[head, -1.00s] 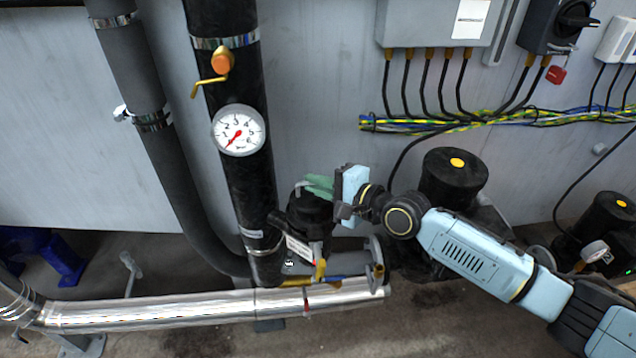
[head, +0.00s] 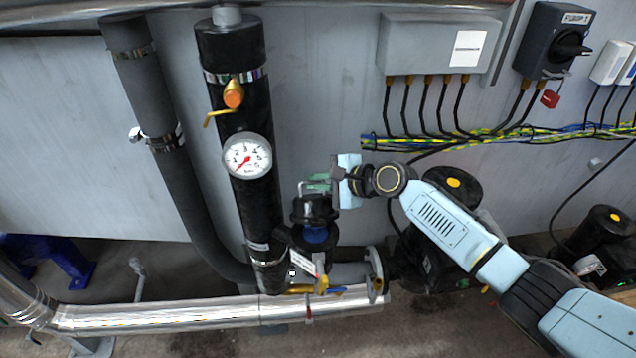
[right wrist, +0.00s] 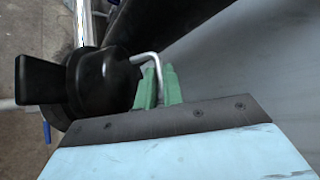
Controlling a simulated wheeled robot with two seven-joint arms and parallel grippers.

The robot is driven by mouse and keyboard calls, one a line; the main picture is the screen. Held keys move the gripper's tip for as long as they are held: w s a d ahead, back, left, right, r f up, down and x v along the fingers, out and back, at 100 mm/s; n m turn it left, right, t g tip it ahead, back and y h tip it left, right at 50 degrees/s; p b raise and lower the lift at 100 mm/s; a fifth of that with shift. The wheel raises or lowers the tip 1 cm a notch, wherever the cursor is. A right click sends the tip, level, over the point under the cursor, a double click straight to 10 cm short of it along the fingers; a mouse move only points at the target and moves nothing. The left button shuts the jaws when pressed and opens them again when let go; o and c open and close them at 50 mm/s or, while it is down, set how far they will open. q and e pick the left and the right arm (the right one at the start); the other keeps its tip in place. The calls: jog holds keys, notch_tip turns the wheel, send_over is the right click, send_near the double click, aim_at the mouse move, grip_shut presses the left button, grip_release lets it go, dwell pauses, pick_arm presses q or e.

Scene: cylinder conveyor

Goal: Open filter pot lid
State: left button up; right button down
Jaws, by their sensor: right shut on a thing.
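The filter pot lid (head: 315,212) is black with a bent metal handle. It is raised a little above the black filter pot (head: 318,247), and a blue part (head: 316,235) shows in the gap between them. My right gripper (head: 320,184) comes from the right, its green fingers shut on the lid's handle. In the right wrist view, the green fingertips (right wrist: 159,86) sit either side of the bent metal rod (right wrist: 150,60), with the black lid (right wrist: 100,80) to their left. My left gripper is not in view.
A black vertical pipe with a pressure gauge (head: 247,156) and an orange-knobbed valve (head: 233,94) stands close left of the pot. A silver horizontal pipe (head: 180,313) runs below. A black pump (head: 440,245) stands right, under my arm. A grey box (head: 430,45) with cables hangs above.

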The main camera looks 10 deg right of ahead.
jog(key=shift+w+r, duration=0.1)
jog(key=c, duration=1.8)
grip_release()
jog(key=shift+d, duration=0.1)
jog(key=v, duration=1.3)
jog(key=shift+s+p, duration=0.25)
jog(key=shift+p, duration=0.2)
jog(key=shift+d, duration=0.1)
